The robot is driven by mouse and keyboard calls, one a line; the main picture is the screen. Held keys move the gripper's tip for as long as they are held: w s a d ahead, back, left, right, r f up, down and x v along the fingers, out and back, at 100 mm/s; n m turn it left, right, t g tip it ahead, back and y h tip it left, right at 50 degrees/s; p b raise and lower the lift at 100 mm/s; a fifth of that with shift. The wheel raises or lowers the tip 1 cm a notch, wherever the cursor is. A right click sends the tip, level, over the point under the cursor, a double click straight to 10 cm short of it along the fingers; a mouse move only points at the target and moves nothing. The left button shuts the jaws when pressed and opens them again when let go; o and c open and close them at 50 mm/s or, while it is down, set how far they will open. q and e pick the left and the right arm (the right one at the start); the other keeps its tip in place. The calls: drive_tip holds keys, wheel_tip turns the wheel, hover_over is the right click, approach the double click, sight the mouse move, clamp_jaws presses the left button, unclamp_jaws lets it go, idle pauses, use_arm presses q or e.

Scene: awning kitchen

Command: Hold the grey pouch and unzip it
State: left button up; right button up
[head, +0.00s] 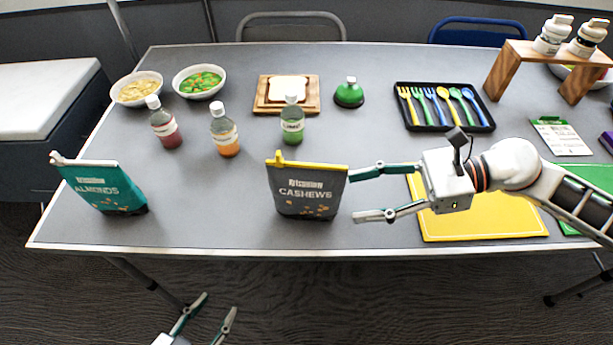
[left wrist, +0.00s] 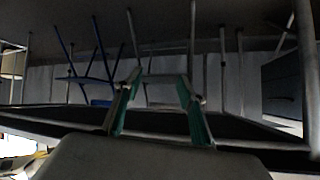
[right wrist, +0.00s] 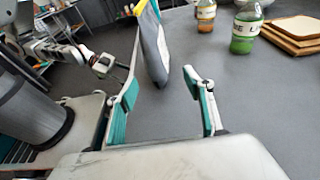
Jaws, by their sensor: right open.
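The grey pouch (head: 305,195), labelled CASHEWS, stands upright near the table's front edge. A yellow zip strip runs along its top, with a yellow slider tab (head: 280,158) at the left end. My right gripper (head: 355,196) is open, with its fingertips just right of the pouch. The right wrist view shows the pouch (right wrist: 152,45) edge-on, ahead of the open fingers (right wrist: 162,85); contact cannot be told. My left gripper (head: 208,312) is open and empty below the table's front edge. The left wrist view shows its open fingers (left wrist: 160,85) and no pouch.
A teal ALMONDS pouch (head: 105,188) stands at the left. Bottles (head: 225,132), bowls (head: 200,82), a bread board (head: 262,105) and a cutlery tray (head: 402,92) lie farther back. A yellow mat (head: 480,225) is under my right arm. The table between the pouches is clear.

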sight(313, 204)
drive_tip(key=shift+a, duration=0.35)
drive_tip(key=p+x, duration=0.1)
drive_tip(key=x, duration=0.6)
drive_tip(key=shift+s+a, duration=0.15)
use_arm(q)
drive_tip(key=shift+s+a, duration=0.2)
use_arm(e)
drive_tip(key=shift+x, duration=0.9)
drive_tip(key=shift+f, duration=0.1)
drive_tip(key=shift+c, duration=0.4)
